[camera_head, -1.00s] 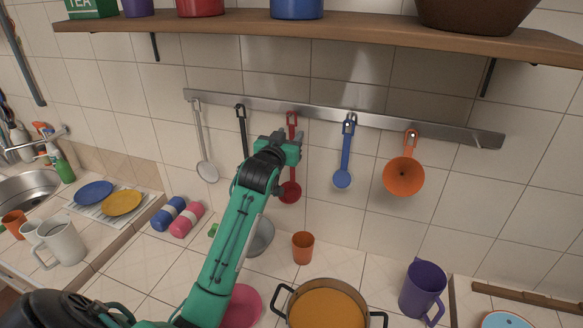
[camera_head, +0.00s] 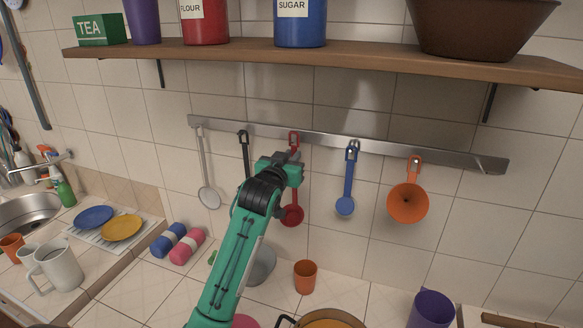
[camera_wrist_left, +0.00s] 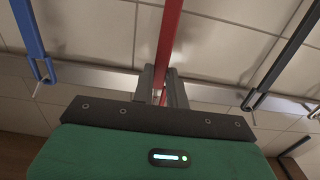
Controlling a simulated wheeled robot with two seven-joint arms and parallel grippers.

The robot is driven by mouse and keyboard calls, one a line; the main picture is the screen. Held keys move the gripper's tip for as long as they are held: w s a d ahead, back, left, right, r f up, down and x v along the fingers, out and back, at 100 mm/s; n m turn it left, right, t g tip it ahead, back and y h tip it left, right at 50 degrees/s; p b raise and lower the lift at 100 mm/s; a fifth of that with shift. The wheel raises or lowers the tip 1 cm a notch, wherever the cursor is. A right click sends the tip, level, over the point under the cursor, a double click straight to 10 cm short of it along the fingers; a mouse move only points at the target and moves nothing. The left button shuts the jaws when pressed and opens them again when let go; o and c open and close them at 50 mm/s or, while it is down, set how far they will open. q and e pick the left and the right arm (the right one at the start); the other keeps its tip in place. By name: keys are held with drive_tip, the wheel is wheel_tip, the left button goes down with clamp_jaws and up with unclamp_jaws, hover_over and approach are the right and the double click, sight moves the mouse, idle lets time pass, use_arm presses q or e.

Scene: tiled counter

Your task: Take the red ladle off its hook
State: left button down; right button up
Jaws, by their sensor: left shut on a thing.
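The red ladle (camera_head: 291,215) hangs bowl down in front of the wall rail (camera_head: 330,143), its top loop at the rail. In the left wrist view its red handle (camera_wrist_left: 168,38) runs between my fingers. My left gripper (camera_head: 292,168) is shut on the handle just below the rail; it also shows in the left wrist view (camera_wrist_left: 164,86). The gripper hides part of the handle, and I cannot tell whether the loop still bears on its hook. My right gripper is not in view.
A black-handled utensil (camera_head: 244,150) and a pale skimmer (camera_head: 209,197) hang to the left. A wooden shelf (camera_head: 350,58) with canisters is above. An orange cup (camera_head: 305,277) stands below.

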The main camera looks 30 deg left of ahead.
use_arm(q)
drive_tip(key=b+v, duration=0.2)
drive_tip(key=v, duration=1.5)
drive_tip(key=shift+s, duration=0.35)
drive_tip(key=shift+f, duration=0.2)
